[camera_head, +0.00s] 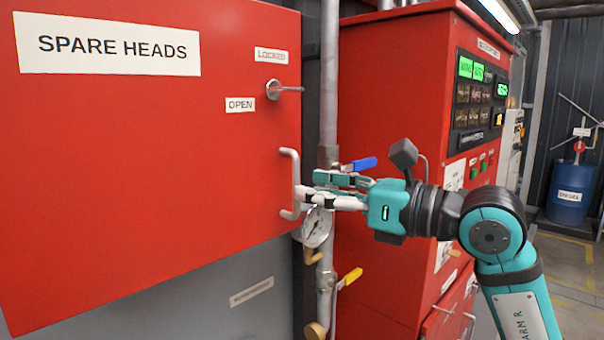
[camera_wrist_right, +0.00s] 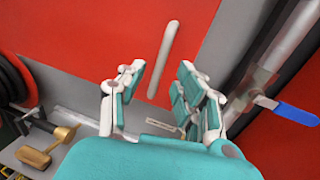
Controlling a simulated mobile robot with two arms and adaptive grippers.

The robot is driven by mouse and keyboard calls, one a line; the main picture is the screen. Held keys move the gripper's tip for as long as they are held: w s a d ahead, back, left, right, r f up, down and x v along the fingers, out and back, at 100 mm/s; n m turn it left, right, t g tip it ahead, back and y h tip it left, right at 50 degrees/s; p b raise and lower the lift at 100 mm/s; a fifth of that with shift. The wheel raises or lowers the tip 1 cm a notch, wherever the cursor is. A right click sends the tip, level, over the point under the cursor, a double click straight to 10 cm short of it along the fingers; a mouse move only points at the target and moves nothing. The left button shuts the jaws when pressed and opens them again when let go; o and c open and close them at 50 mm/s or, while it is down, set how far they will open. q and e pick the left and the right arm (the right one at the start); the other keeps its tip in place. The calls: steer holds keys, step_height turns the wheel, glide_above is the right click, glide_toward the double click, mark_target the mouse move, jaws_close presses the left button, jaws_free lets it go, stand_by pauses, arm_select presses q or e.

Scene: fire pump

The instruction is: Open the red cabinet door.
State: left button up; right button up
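The red cabinet door (camera_head: 130,170) fills the left of the head view, with a "SPARE HEADS" label; I see no clear gap at its edge. Its pale bar handle (camera_head: 290,185) stands upright near the door's right edge. Above it is a lock with a silver key lever (camera_head: 285,89) pointing right, between labels "LOCKED" and "OPEN". My right gripper (camera_head: 308,190) is at the handle, coming from the right. In the wrist view my right gripper (camera_wrist_right: 161,70) is open, and the handle (camera_wrist_right: 165,55) shows between its fingertips, not clamped. My left gripper is not in view.
A vertical grey pipe (camera_head: 329,70) with a blue-handled valve (camera_head: 362,164), gauge (camera_head: 317,227) and yellow-handled valve (camera_head: 350,277) runs close to the right gripper. A red control cabinet (camera_head: 385,90) stands behind it. A blue drum (camera_head: 568,205) stands far right.

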steer(key=shift+p+x, duration=0.35)
steer(key=shift+x, duration=1.3)
jaws_close()
